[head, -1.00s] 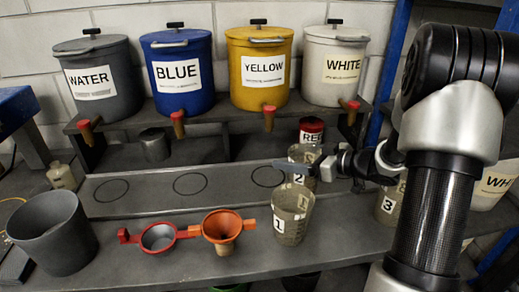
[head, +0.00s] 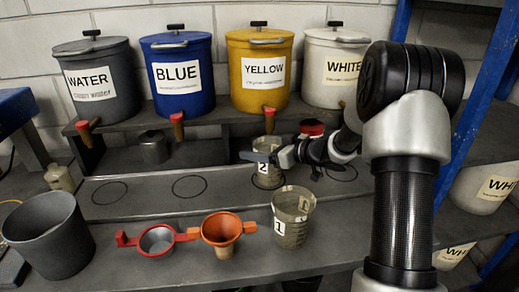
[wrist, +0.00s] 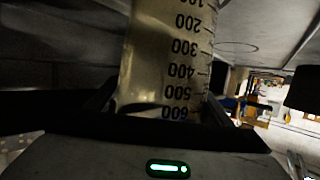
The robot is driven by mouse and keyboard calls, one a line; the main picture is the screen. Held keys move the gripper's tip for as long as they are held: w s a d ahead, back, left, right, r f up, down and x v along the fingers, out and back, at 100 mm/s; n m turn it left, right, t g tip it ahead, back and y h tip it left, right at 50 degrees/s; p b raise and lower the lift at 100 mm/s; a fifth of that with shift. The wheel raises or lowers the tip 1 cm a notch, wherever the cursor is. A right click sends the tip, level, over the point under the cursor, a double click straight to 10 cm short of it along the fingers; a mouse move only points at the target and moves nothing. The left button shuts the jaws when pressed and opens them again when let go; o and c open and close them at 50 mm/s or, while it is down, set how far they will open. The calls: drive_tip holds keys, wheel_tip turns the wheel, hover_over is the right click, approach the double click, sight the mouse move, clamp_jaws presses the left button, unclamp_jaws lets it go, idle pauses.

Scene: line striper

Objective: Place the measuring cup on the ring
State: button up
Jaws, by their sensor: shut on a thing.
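My gripper (head: 262,157) is shut on the measuring cup marked 2 (head: 267,144), a beige translucent cup. In the wrist view the same cup (wrist: 170,55) stands between the fingers, its scale numbers upside down. In the head view the cup looks upright at the third ring from the left (head: 253,181), a thin dark circle on the grey shelf. The cup covers most of that ring, and I cannot tell whether its base touches the shelf. A fourth ring (head: 343,179) lies to the right, partly behind my arm.
Cup 1 (head: 292,232) stands in front on the lower shelf. Left of it are an orange funnel (head: 221,226), a red-handled strainer (head: 157,240) and a grey bucket (head: 50,240). The yellow tank's tap (head: 268,118) hangs above and behind the held cup. The two left rings (head: 189,197) are empty.

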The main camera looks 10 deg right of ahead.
drive_tip(key=shift+f, duration=0.1)
drive_tip(key=o, duration=1.2)
drive_tip(key=shift+c, duration=0.2)
drive_tip(key=shift+r, duration=0.25)
drive_tip(key=p+v, duration=0.1)
drive_tip(key=v, duration=1.1)
